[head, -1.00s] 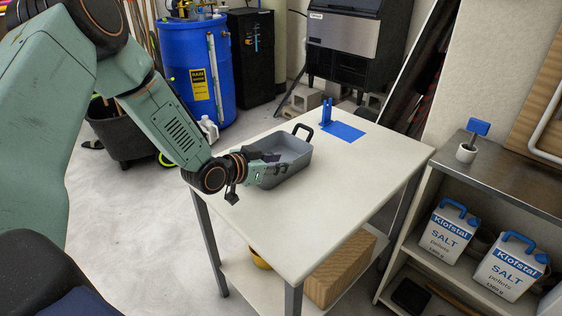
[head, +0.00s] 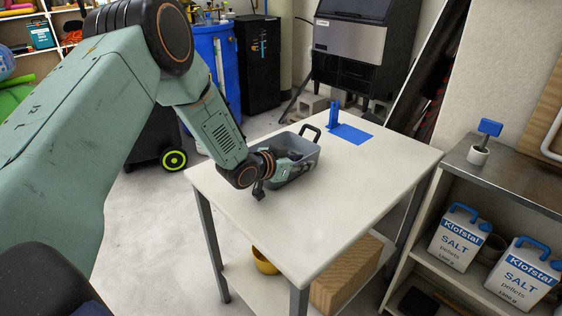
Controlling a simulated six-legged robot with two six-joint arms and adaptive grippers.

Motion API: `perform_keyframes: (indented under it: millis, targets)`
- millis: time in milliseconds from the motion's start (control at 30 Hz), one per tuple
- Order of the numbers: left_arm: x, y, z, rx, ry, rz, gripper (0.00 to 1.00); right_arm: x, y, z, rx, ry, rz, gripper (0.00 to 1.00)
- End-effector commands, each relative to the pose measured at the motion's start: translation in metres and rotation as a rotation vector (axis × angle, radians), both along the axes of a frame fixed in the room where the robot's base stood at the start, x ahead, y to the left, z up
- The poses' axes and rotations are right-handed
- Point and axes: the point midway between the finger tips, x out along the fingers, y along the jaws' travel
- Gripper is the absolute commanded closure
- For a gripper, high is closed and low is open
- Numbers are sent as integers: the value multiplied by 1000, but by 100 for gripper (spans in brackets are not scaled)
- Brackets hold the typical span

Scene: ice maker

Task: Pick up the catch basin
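The catch basin (head: 307,155) is a grey open tub with a black handle at its far right end. It sits on the white table (head: 330,213). My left gripper (head: 288,162) is at the basin's near left end, with its fingers at or over the rim there. The gripper and wrist hide that end and any handle on it. I cannot tell whether the fingers are open or touching the basin. My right gripper is not in view.
A blue stand (head: 334,115) and a flat blue sheet (head: 350,133) are at the table's back. A shelf with salt jugs (head: 456,237) stands at the right. The table's front and right are clear.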

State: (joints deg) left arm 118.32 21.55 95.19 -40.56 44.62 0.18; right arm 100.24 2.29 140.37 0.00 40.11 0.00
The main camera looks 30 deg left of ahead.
Motion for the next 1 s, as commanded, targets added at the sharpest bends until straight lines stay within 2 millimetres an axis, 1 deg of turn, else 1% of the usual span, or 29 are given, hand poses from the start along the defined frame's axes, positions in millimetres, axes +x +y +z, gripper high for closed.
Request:
perform_keyframes:
  millis: [67,400,1000]
  targets:
    - [0,0,0,0,0,0,72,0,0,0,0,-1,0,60]
    - [0,0,0,1,0,0,100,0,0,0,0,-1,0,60]
    - [0,0,1,1,-1,-1,100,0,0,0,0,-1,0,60]
